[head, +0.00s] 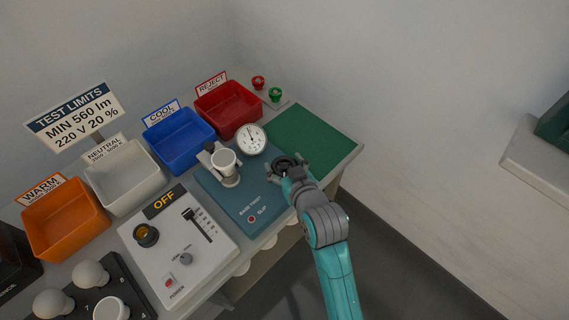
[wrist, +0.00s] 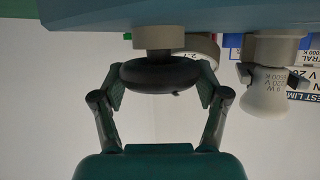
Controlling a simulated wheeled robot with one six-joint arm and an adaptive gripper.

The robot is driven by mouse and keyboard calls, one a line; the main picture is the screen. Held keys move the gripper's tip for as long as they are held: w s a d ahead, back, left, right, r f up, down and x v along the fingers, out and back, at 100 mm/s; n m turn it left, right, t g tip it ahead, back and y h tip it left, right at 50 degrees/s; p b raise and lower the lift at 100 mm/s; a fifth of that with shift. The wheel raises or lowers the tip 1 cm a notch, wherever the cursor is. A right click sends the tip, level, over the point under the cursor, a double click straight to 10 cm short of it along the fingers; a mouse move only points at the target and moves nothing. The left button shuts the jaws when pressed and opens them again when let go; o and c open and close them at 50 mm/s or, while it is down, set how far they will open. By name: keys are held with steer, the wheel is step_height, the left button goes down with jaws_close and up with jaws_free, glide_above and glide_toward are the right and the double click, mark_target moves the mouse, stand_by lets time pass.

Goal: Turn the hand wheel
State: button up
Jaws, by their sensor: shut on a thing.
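The hand wheel (head: 287,161) is a small dark ring at the right edge of the blue-teal twist fixture (head: 231,203), partly hidden by my gripper. My gripper (head: 288,168) comes in from the lower right and is shut on it. In the wrist view, the black wheel (wrist: 157,73) sits on a pale hub, with a finger pad on each side of its rim. A white dial gauge (head: 250,139) with a dark needle stands at the fixture's back. A white bulb (wrist: 265,96) with printed text is at the fixture, to the right in the wrist view. A red lamp (head: 251,219) is beside the word SLIP.
Orange (head: 64,222), grey-white (head: 124,181), blue (head: 180,143) and red (head: 229,109) bins line the back. A white test box (head: 178,250) reads OFF. A dark tray (head: 88,299) holds bulbs at lower left. A bare green mat (head: 318,138) lies beyond my gripper.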

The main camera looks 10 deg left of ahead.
steer(key=shift+m+t+h, duration=0.7)
steer(key=shift+m+h, duration=1.4)
steer(key=shift+h, duration=0.3)
steer(key=shift+m+h, duration=0.3)
steer(key=o, duration=1.2)
steer(key=shift+c, duration=0.2)
steer(key=v, duration=1.2)
steer(key=shift+f, duration=0.1)
